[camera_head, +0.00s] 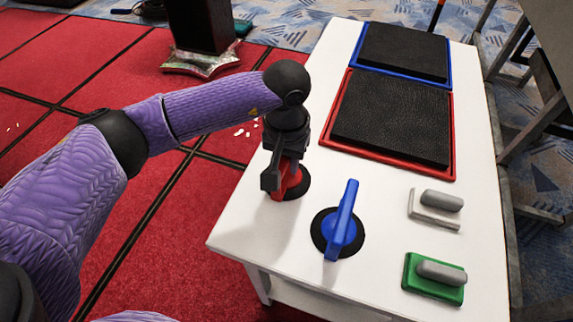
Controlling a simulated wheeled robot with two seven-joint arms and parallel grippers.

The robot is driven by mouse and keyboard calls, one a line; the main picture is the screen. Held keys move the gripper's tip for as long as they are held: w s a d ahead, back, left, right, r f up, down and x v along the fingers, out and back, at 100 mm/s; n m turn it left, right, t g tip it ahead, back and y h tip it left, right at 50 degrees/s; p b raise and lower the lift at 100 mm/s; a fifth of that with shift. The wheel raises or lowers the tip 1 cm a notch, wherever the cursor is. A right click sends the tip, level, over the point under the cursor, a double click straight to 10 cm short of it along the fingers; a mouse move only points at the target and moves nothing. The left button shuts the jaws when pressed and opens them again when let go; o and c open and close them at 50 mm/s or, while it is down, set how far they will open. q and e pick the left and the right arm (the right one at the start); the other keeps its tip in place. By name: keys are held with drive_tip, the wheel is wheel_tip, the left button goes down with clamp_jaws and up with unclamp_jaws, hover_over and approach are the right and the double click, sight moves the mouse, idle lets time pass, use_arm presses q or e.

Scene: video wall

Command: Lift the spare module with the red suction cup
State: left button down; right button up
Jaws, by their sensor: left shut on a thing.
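My left gripper (283,178) is shut on the handle of the red suction cup (292,180) at the left edge of the white table (240,220). The cup's dark round pad shows at the table surface under the gripper, and the gripper hides part of the red handle. A black module in a red frame (395,118) lies flat on the table to the right of the gripper. Another black module in a blue frame (404,51) lies behind it. I cannot tell which is the spare module. My right gripper is not in view.
A blue suction cup (340,228) stands just right of the red one. A white block with a grey handle (436,206) and a green block with a grey handle (435,279) are at the right front. Chairs (540,120) stand beyond the right edge.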

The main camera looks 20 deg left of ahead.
use_arm(q)
drive_tip(key=shift+r, duration=0.1)
wheel_tip(320, 180, up, 10)
drive_tip(key=p, duration=0.3)
drive_tip(key=shift+r+p, duration=0.1)
drive_tip(key=shift+p, duration=0.25)
drive_tip(key=shift+r, duration=0.15)
drive_tip(key=c, duration=1.2)
unclamp_jaws()
clamp_jaws()
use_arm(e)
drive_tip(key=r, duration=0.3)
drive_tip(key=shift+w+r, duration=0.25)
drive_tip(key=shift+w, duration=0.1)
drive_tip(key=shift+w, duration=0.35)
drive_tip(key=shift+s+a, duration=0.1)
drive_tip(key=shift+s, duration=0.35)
